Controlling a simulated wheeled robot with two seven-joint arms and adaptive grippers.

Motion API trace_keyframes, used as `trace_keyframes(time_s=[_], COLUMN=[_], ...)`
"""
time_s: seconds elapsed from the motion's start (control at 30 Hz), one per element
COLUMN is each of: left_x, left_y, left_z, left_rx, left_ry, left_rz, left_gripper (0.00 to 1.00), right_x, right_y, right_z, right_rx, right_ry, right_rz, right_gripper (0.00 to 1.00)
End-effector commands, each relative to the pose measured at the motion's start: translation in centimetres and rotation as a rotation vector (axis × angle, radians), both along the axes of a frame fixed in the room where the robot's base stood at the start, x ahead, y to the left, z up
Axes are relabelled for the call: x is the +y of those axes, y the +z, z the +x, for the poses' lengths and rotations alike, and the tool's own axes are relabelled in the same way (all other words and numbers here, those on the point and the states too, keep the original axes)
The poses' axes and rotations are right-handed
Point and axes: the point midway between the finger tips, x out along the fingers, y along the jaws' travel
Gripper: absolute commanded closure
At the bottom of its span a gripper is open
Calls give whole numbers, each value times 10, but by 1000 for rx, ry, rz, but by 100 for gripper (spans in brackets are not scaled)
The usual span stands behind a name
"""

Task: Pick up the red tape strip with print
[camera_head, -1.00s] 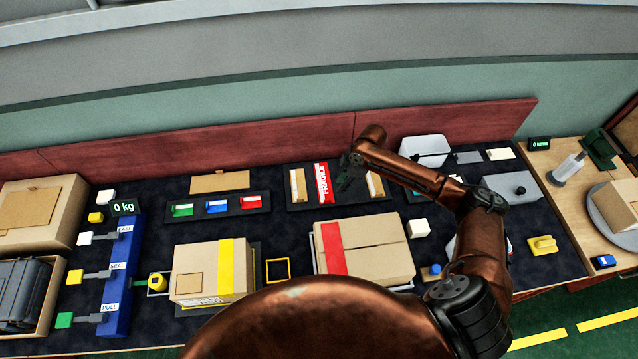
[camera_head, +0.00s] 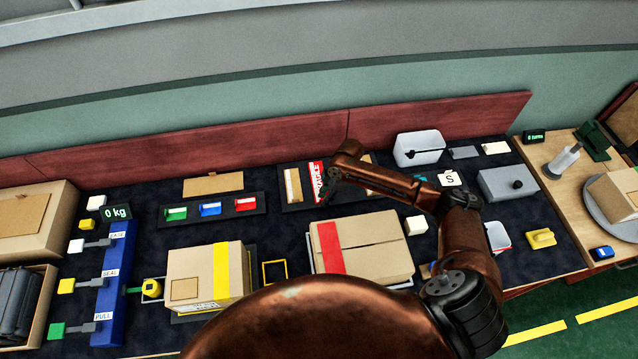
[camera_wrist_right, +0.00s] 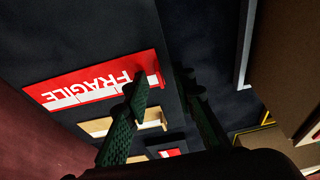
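The red tape strip with white FRAGILE print (camera_head: 315,172) lies in a dark tray (camera_head: 335,200) at the back of the table. It also shows in the wrist view (camera_wrist_right: 85,84), with its right end close to one fingertip. My right gripper (camera_head: 327,190) is over the near part of the strip in the head view and hides some of it. I cannot tell whether a finger touches the strip. My left gripper is not in view.
A tan strip (camera_head: 292,185) lies left of the red one, and another (camera_head: 369,188) lies to its right, partly behind my arm. A carton with red tape (camera_head: 370,245) stands in front of the tray. A small tray (camera_head: 212,216) with coloured pieces is to the left.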

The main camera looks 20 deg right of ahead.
Motion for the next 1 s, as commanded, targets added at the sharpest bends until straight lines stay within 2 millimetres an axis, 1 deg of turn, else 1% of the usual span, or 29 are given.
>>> trace_keyframes(time_s=[0.1,0.43,0.8,0.87,1.0], left_x=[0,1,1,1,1], left_y=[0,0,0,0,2], left_z=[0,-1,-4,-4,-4], left_rx=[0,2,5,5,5], left_ry=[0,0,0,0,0], left_rz=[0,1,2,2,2], left_gripper=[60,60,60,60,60], right_x=[0,0,0,-1,-1], right_y=[1,1,3,8,31], right_z=[0,0,0,1,1], right_rx=[0,0,-1,-2,-4], right_ry=[0,0,0,-1,1], right_rz=[0,0,0,0,-1], right_gripper=[77,100,100,100,100])
